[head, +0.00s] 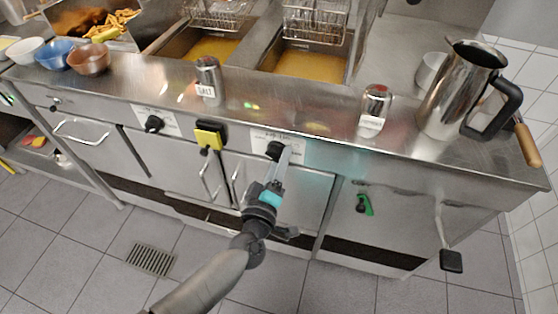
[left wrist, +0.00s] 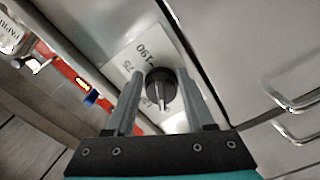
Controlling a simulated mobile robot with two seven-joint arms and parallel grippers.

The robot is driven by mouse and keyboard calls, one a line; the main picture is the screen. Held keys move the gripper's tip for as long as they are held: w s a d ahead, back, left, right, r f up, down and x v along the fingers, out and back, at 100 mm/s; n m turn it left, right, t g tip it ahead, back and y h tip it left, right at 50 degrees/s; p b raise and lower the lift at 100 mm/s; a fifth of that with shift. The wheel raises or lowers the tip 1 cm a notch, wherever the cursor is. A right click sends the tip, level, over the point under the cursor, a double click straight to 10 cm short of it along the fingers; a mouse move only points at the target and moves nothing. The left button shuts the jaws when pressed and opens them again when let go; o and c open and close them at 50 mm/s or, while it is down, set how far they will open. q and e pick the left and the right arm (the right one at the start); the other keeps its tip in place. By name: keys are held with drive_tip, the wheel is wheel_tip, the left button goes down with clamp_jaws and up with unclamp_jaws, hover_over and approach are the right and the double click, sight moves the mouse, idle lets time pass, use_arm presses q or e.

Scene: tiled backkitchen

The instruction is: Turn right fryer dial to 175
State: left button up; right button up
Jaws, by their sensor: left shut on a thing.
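The right fryer dial (head: 275,150) is a black round knob on the steel front panel, below the right fryer. A pale pointer mark on the dial faces the gripper's palm. The left fryer dial (head: 154,124) is a similar black knob further left. My right gripper is not in view.
A black-and-yellow block (head: 209,136) sticks out of the panel left of the dial. Salt shaker (head: 207,78), second shaker (head: 375,108) and steel jug (head: 455,95) stand on the counter. Door handles (head: 210,182) protrude below. A green-handled valve (head: 364,204) is at right.

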use_arm(q)
clamp_jaws()
